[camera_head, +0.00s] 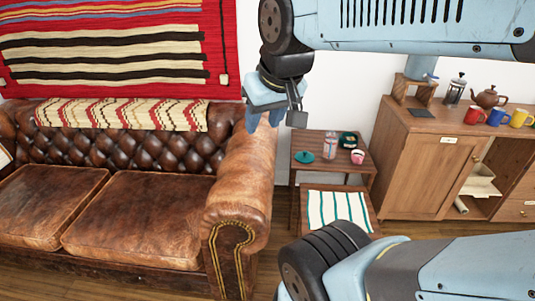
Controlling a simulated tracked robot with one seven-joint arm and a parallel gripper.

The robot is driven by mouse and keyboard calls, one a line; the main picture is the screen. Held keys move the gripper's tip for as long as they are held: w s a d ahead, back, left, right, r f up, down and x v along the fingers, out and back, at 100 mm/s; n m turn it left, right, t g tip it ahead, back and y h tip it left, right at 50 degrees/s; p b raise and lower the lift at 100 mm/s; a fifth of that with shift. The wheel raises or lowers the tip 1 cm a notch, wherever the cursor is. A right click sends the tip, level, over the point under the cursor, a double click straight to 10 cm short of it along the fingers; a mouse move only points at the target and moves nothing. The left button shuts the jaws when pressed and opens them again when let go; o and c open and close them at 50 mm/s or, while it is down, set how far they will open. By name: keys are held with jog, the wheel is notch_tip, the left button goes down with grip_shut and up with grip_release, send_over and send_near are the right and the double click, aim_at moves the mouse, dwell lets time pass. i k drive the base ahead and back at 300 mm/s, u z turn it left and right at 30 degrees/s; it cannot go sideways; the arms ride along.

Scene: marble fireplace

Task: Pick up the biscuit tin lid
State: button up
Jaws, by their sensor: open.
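A small round green lid (304,157), which looks like the biscuit tin lid, lies on the left part of a small wooden side table (319,171). A dark green round container (348,140), perhaps the biscuit tin, stands at the table's back right. My gripper (277,117) hangs in front of the white wall, up and left of the lid in the picture. It is open, with nothing visible in it, and apart from the lid. Part of its jaws is hidden by its own body.
A clear jar (330,148) and a pink-and-white cup (357,156) stand right of the lid. A lower table with a striped cloth (337,208) is in front. A leather sofa (150,190) is left; a wooden cabinet (420,165) with mugs and a teapot (488,97) is right.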

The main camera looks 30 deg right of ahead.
aim_at(305, 156)
jog(key=z, duration=0.15)
jog(key=i, duration=0.15)
jog(key=u, duration=1.6)
jog(key=k, duration=1.5)
jog(key=z, duration=1.7)
jog(key=i, duration=1)
jog(key=z, duration=0.1)
